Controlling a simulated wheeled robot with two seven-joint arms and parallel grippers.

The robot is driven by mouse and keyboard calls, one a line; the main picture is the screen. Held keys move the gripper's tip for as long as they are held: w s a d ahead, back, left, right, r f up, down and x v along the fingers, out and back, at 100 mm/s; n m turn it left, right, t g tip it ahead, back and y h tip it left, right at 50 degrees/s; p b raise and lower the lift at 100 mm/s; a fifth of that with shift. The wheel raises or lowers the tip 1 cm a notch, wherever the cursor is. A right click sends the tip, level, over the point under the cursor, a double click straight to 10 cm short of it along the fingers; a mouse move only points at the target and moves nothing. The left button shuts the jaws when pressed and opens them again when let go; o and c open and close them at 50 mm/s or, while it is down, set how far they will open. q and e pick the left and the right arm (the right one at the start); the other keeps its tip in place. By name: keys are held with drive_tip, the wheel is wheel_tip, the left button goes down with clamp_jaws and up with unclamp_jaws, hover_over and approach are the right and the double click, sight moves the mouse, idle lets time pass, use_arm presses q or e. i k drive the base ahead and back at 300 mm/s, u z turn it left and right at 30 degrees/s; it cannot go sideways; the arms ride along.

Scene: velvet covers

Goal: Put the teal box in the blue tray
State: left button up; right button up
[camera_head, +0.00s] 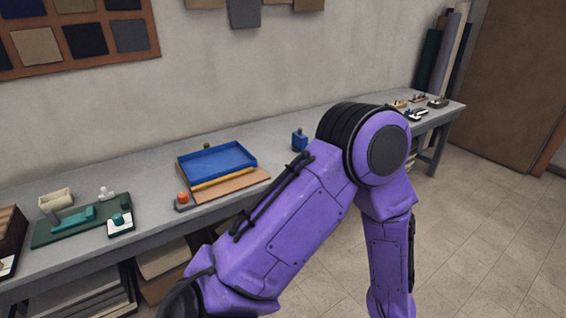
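The blue tray (240,150) is a shallow, open tray on the grey workbench, left of the middle of the view. It looks empty. On the left, a green mat (48,236) carries a low teal block (78,218). A smaller teal piece (118,219) sits on a white card at the mat's right end. I cannot tell for sure which of these is the teal box. A purple arm of mine crosses in front of the bench, its bend high and right of the tray. Neither of my grippers shows in the view.
A yellow bar and a brown board (238,185) lie along the tray's front. An orange knob (183,197) is left of them. A dark blue bottle-like object (299,140) stands right of the tray. Small items (418,113) stand at the bench's far right. Open floor lies right.

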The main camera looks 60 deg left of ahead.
sight(231, 160)
drive_tip(key=u, duration=0.25)
drive_tip(key=i, duration=1.35)
drive_tip(key=u, duration=1.65)
drive_tip(key=i, duration=0.9)
drive_tip(key=u, duration=0.85)
